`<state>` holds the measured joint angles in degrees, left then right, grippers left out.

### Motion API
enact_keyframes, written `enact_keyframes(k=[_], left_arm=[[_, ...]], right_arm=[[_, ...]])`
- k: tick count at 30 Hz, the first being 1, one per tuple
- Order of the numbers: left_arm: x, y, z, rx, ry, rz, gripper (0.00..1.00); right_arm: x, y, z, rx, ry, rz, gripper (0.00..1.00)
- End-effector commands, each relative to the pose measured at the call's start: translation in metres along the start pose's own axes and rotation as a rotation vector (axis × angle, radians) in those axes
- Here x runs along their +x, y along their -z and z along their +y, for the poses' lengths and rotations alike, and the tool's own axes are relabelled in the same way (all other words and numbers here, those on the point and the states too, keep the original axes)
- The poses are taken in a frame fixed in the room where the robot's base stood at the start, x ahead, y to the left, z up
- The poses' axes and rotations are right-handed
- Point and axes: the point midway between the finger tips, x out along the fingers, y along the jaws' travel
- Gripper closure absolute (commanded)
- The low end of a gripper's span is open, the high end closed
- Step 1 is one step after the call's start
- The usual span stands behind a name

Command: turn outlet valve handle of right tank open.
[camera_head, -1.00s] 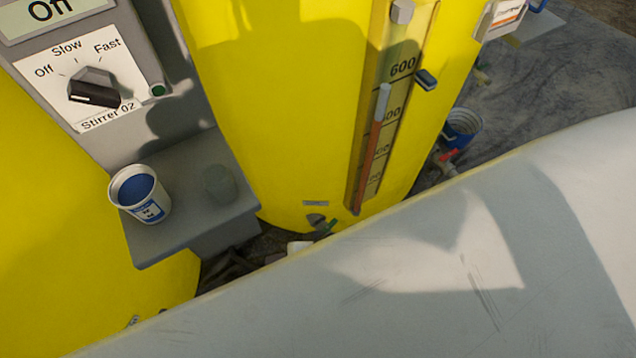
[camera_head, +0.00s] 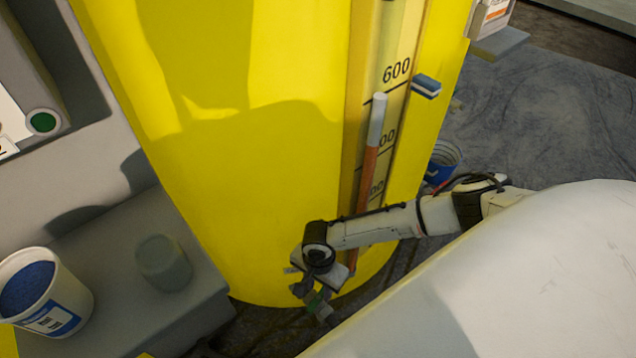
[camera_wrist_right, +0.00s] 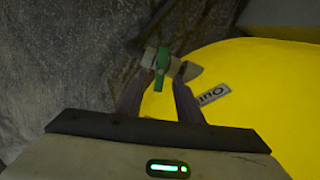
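The right tank is the yellow tank (camera_head: 260,150) with a level scale on its front. At its foot is the outlet valve, a pale fitting (camera_wrist_right: 189,71) with a green handle (camera_wrist_right: 161,68), seen in the right wrist view. A partly hidden outlet label (camera_wrist_right: 211,95) is beside it on the tank. My right gripper (camera_head: 310,296) is low at the tank's foot. In the right wrist view, its two fingers (camera_wrist_right: 158,84) are apart, with the green handle showing between their tips. I cannot tell whether they touch it. My left gripper is not in view.
A blue bucket (camera_head: 440,165) stands behind the right forearm.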

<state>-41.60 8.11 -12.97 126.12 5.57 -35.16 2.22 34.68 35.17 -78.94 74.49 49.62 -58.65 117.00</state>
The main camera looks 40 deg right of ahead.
Motion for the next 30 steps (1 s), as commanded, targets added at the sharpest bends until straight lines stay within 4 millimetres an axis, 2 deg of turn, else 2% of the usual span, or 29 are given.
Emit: enact_keyframes(k=[1,7,19,25,30], left_arm=[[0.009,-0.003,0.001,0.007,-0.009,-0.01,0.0],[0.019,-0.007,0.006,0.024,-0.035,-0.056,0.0],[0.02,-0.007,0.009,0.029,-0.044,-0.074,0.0],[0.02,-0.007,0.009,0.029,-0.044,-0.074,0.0],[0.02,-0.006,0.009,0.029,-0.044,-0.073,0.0]], right_arm=[[0.014,0.0,-0.001,-0.001,0.0,0.001,0.67],[0.038,-0.001,-0.001,-0.002,0.001,0.0,0.67],[0.043,-0.001,-0.001,-0.002,0.002,-0.001,0.67],[0.043,-0.001,-0.001,-0.002,0.002,-0.001,1.0],[0.043,-0.001,0.0,-0.004,0.001,-0.001,1.0]])
